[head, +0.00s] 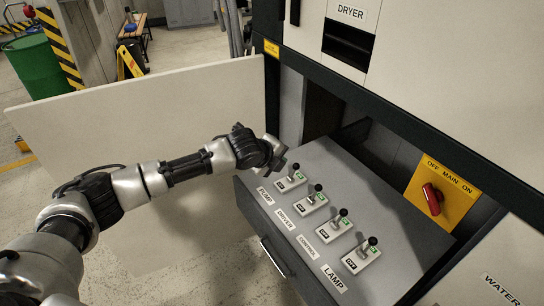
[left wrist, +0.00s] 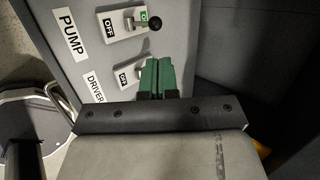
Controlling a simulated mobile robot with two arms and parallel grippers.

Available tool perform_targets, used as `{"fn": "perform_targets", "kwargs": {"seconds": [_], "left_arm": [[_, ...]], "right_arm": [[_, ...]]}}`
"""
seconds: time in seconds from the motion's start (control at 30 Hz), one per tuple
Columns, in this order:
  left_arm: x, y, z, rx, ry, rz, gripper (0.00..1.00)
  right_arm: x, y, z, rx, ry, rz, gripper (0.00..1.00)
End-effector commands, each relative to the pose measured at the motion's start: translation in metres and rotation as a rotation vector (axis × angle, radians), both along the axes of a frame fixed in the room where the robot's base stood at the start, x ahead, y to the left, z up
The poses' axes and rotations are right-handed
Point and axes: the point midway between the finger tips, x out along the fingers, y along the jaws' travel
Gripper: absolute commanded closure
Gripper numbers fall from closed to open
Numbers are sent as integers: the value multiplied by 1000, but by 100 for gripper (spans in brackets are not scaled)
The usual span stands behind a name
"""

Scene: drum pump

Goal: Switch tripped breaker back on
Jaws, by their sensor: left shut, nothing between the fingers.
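Several breaker levers with black knobs stand in a row on the grey sloped panel (head: 250,192): the pump breaker (head: 291,181), driver breaker (head: 311,200), control breaker (head: 335,229) and lamp breaker (head: 362,255). All levers appear to lean alike toward their green ON marks; I cannot tell which is tripped. In the left wrist view the pump lever (left wrist: 153,24) points to its ON side. My left gripper (head: 281,160) is shut and empty beside the pump end. Its green fingertips (left wrist: 158,72) partly cover the driver breaker (left wrist: 130,74) in the left wrist view. My right gripper is not in view.
A yellow main switch plate (head: 447,180) with a red handle (head: 432,198) is right of the panel. An open cabinet door (head: 150,120) stands at left, behind my arm. The dryer cabinet front (head: 430,70) overhangs the panel.

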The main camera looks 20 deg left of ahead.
Motion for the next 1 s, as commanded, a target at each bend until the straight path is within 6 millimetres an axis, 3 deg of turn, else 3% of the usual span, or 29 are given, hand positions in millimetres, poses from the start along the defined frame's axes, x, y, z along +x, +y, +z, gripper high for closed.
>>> {"fn": "perform_targets", "kwargs": {"seconds": [0.2,0.4,0.87,1.0], "left_arm": [[-16,7,23,1,-1,1,100],[-21,8,31,1,0,1,100],[-22,7,29,-1,3,0,100],[-40,-12,14,-47,44,10,100]], "right_arm": [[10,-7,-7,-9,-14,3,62],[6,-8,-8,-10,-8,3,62],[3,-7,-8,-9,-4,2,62],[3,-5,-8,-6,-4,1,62]]}}
